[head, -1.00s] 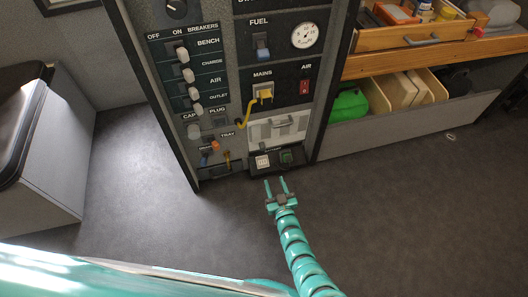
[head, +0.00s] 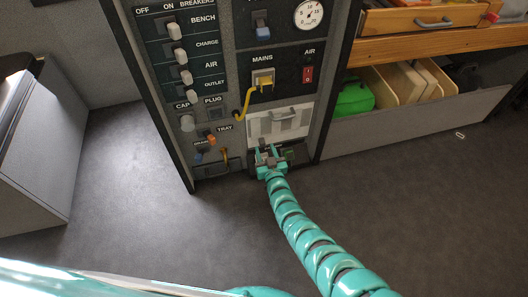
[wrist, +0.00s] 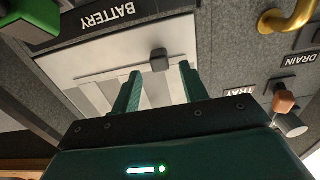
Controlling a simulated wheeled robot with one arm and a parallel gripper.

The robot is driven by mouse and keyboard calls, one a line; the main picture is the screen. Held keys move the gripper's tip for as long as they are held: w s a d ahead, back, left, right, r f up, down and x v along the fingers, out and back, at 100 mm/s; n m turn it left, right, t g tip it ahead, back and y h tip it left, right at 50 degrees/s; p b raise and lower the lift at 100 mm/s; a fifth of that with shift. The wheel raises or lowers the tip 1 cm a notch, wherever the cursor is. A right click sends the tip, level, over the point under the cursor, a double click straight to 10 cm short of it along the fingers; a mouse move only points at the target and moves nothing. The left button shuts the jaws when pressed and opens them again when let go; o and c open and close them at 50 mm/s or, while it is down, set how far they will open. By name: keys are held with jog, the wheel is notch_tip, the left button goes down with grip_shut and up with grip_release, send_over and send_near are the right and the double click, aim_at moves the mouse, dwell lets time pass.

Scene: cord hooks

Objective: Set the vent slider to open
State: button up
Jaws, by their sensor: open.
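The vent is a pale panel (head: 299,125) low on the dark console, just above my gripper in the head view. In the wrist view the vent panel (wrist: 75,62) shows pale slats and a small dark slider knob (wrist: 159,60). My gripper (wrist: 160,74) is open and empty. Its two teal fingers point at the vent, with the knob between them in the picture, close to the tips. No contact is visible. In the head view my gripper (head: 268,152) covers part of the console below the panel.
A battery label (wrist: 116,22) and a green block (wrist: 30,20) lie beside the vent. Breaker switches (head: 181,53) are up left.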

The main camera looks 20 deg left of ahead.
jog(key=shift+b+x, duration=0.6)
jog(key=shift+x, duration=0.4)
grip_shut()
